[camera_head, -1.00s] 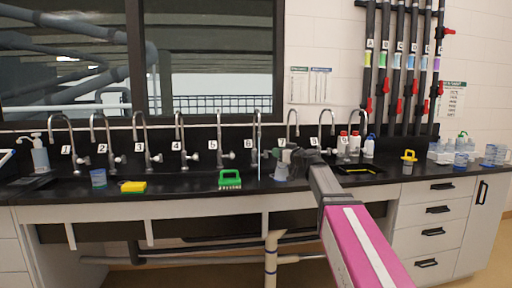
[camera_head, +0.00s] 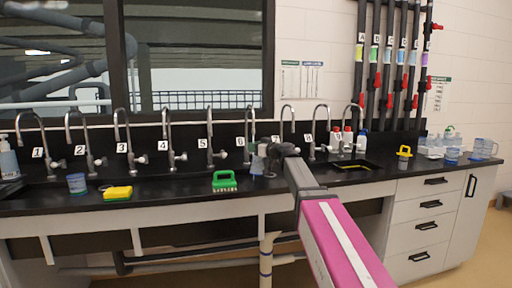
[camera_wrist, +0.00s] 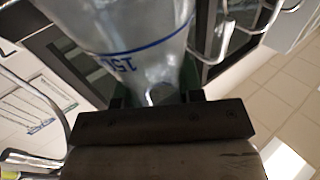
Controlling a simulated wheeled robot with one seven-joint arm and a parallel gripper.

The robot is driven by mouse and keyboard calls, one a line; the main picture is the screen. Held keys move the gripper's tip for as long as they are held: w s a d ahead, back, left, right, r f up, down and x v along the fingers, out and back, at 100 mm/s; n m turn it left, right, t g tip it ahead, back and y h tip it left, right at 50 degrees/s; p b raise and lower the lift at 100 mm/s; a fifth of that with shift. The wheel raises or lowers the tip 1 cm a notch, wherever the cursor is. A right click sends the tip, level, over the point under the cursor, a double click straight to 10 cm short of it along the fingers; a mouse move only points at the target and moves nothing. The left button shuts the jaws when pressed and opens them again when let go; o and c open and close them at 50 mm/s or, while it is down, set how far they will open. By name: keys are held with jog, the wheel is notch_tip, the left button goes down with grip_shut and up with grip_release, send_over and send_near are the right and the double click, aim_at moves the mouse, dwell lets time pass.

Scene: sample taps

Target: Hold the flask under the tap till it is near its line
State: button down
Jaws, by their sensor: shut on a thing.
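My gripper (camera_head: 268,152) is shut on a clear flask (camera_head: 257,161) and holds it just above the black counter at the sinks. The flask is close under the spout of tap 6 (camera_head: 249,113), slightly right of it in the head view. In the wrist view the flask (camera_wrist: 125,25) fills the upper part, with a blue line and blue figures on its wall. I cannot tell the liquid level in it. Whether water falls into its mouth is too small to tell.
A row of numbered taps stands along the back. A yellow-handled item (camera_head: 404,155) and clear containers (camera_head: 484,148) are to the right.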

jog(key=c, duration=1.9)
grip_release()
jog(key=shift+w+a+f, duration=0.25)
jog(key=shift+w+a, duration=0.15)
jog(key=shift+w, duration=0.95)
jog(key=shift+w+a+f, duration=0.3)
jog(key=shift+w+a, duration=0.05)
jog(key=shift+w, duration=0.95)
jog(key=shift+w+a+f, duration=0.25)
jog(key=shift+w+a, duration=0.15)
jog(key=shift+w, duration=0.95)
jog(key=shift+o, duration=0.2)
jog(key=shift+s, duration=0.1)
jog(key=s+d+r, duration=0.1)
jog(key=s, duration=0.5)
jog(key=s+d+r, duration=0.2)
jog(key=s, duration=0.4)
jog(key=shift+d, duration=0.25)
